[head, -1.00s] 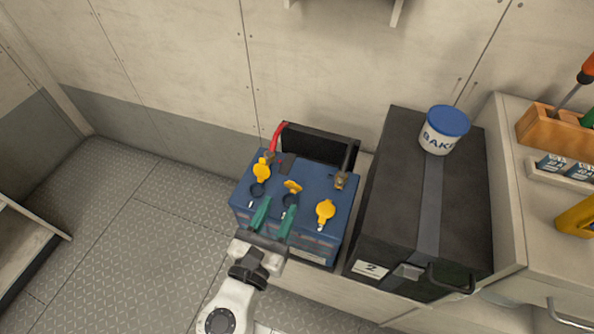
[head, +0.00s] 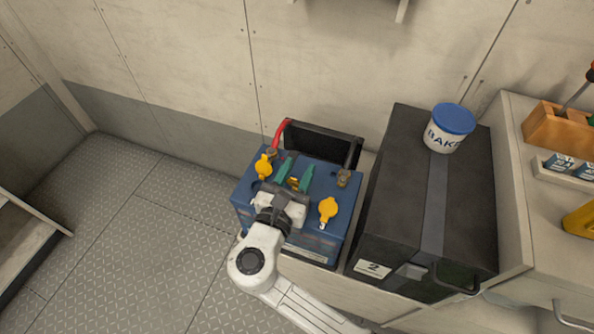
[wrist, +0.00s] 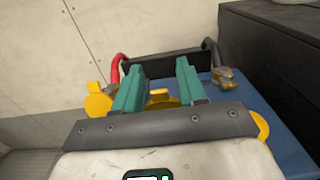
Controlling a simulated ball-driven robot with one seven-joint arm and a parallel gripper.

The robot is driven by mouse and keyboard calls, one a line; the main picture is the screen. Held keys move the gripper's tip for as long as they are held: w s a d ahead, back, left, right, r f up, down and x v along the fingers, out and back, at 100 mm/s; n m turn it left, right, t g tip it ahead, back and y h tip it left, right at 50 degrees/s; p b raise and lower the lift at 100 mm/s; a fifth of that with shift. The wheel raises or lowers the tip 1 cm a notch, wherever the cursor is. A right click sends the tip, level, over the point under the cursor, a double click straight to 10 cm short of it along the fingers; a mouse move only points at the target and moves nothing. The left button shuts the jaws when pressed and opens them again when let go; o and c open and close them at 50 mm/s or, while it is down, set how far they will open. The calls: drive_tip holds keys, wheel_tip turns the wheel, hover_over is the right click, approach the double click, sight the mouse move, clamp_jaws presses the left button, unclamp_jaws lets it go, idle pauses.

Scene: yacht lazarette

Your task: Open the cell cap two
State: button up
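A blue battery (head: 330,185) carries a row of three yellow cell caps. The middle cap, cell cap two (head: 294,183), shows as a small yellow patch between the fingers of my gripper (head: 294,172); most of it is hidden. In the wrist view this cap (wrist: 161,97) lies low between and behind the two green fingers. The fingers (wrist: 160,75) are apart with a clear gap, so my gripper is open and empty. The left cap (head: 263,165) stands beside the left finger, its lower part covered. The right cap (head: 327,208) is clear of my gripper.
A red cable (head: 280,132) and a brass terminal (head: 343,178) rise at the battery's back. A black box (head: 400,190) with a BAKE tub (head: 449,128) stands close on the right. The wall (head: 200,70) is behind; open floor (head: 140,240) lies left.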

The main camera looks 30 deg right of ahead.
drive_tip(key=shift+f, duration=0.1)
clamp_jaws()
